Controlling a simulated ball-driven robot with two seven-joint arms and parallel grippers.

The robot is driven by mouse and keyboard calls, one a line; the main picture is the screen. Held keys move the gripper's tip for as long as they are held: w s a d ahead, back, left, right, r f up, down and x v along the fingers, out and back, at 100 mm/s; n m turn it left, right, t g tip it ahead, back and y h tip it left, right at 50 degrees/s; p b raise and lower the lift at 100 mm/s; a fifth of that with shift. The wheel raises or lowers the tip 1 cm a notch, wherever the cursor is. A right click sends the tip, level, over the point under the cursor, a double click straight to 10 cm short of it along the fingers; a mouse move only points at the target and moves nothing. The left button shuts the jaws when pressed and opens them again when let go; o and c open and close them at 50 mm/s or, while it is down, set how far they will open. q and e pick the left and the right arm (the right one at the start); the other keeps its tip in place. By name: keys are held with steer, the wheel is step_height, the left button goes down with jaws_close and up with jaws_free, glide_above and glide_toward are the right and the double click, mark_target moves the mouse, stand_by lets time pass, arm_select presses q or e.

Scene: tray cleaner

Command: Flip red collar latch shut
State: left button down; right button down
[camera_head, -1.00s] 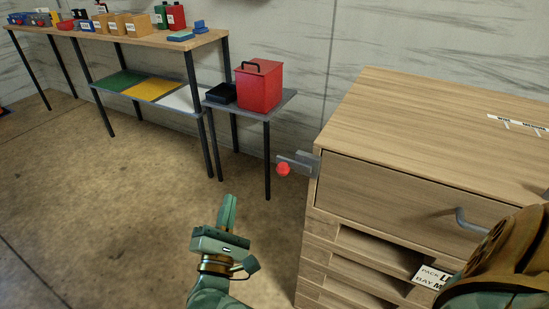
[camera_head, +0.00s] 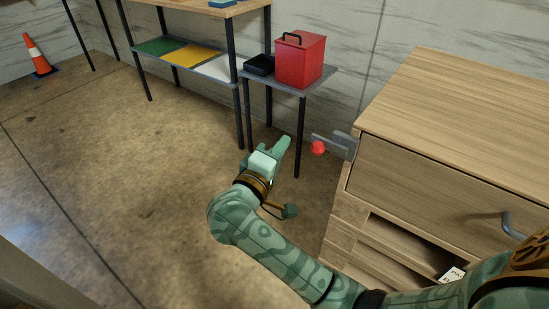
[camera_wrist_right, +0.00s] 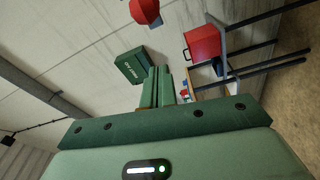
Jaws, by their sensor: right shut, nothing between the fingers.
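The latch is a grey bar (camera_head: 333,144) with a red knob (camera_head: 318,148) at its left end. It sticks out from the upper left corner of the wooden cabinet (camera_head: 425,180). My right gripper (camera_head: 284,143) is shut and empty, left of the red knob and apart from it in the picture. In the right wrist view the closed fingers (camera_wrist_right: 163,86) point up the picture, and the red knob (camera_wrist_right: 145,11) is at the top edge, clear of them. My left gripper is not in view.
A small side table (camera_head: 318,84) with a red box (camera_head: 301,60) and a black tray (camera_head: 259,65) stands behind the gripper. A shelf unit (camera_head: 233,95) is at the back. The cabinet has a drawer handle (camera_head: 511,226). The floor at left is clear up to an orange cone (camera_head: 37,55).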

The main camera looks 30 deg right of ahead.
mark_target(327, 147)
steer(key=d, duration=0.1)
steer(key=s+d, duration=0.1)
steer(key=d, duration=0.2)
steer(key=shift+s+d+f, duration=0.25)
steer(key=shift+s, duration=0.1)
